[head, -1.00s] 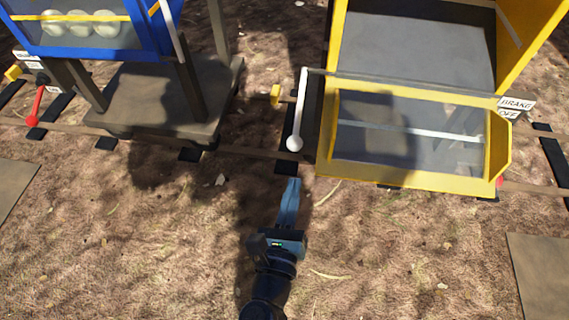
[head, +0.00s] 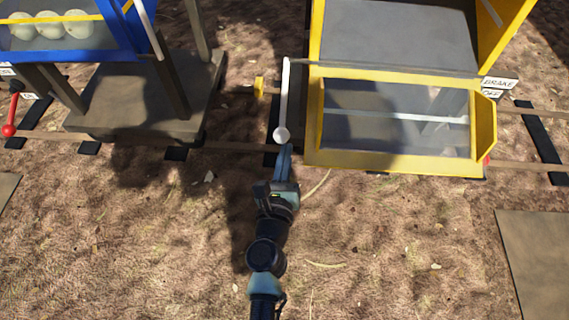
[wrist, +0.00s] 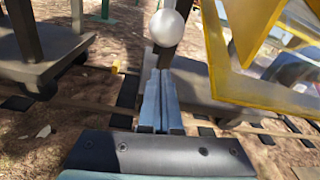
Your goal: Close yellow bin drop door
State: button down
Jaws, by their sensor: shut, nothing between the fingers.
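The yellow bin (head: 313,40) stands on a rail cart at the upper right of the head view. Its drop door (head: 402,162), a yellow frame with a clear panel, hangs open and tilted out toward me. A white lever (head: 285,95) with a round white knob (head: 281,134) runs down along the bin's left side. My gripper (head: 285,152) is shut and empty, its tips just below the knob in the head view. In the wrist view the knob (wrist: 167,27) is just beyond my fingertips (wrist: 160,72); I cannot tell whether they touch.
A red-knobbed lever (head: 8,130) is at the far left. Rails cross behind my gripper. A flat brown panel (head: 535,262) lies at lower right. The front ground is open.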

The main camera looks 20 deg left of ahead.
jog(key=shift+s+a+r+p, duration=0.1)
jog(key=shift+s+r+p, duration=0.1)
jog(key=shift+r+p, duration=0.4)
jog(key=shift+s+a+r+p, duration=0.1)
jog(key=shift+s+r+p, duration=0.1)
jog(key=shift+r, duration=0.65)
jog(key=shift+d, duration=0.1)
jog(key=r+p, duration=0.1)
jog(key=p, duration=0.2)
jog(key=shift+s+g, duration=0.15)
jog(key=shift+g, duration=0.15)
